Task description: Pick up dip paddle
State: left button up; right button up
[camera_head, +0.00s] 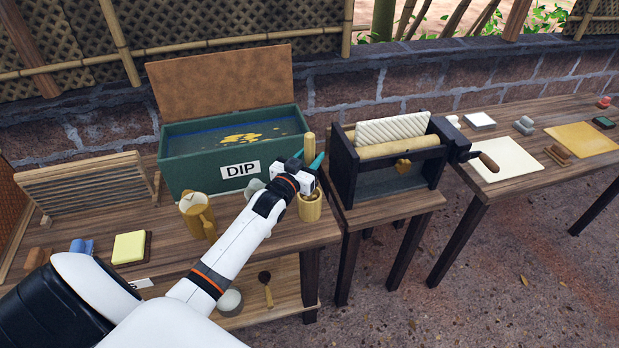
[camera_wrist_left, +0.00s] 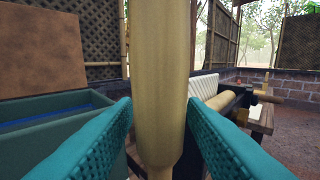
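A pale wooden, rounded handle, which I take as the dip paddle (camera_head: 309,146), stands upright beside the right front corner of the green DIP tank. Its lower part is hidden behind my gripper. In the left wrist view the handle (camera_wrist_left: 160,75) fills the middle of the picture. My left gripper (camera_head: 307,161) is at the handle, with one teal finger on each side of it. The fingers (camera_wrist_left: 161,112) look spread around the handle; firm contact does not show. My right gripper is not in view.
The green DIP tank (camera_head: 179,175) stands behind my forearm. A bamboo cup (camera_head: 310,208) is below the gripper, with a yellow jug (camera_head: 196,212) to the left. A black-framed roller machine (camera_head: 345,165) stands close on the right. A slatted rack (camera_head: 85,190) is at the left.

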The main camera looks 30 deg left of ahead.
pick_arm(q)
jog(key=c, duration=0.7)
jog(key=shift+c, duration=0.2)
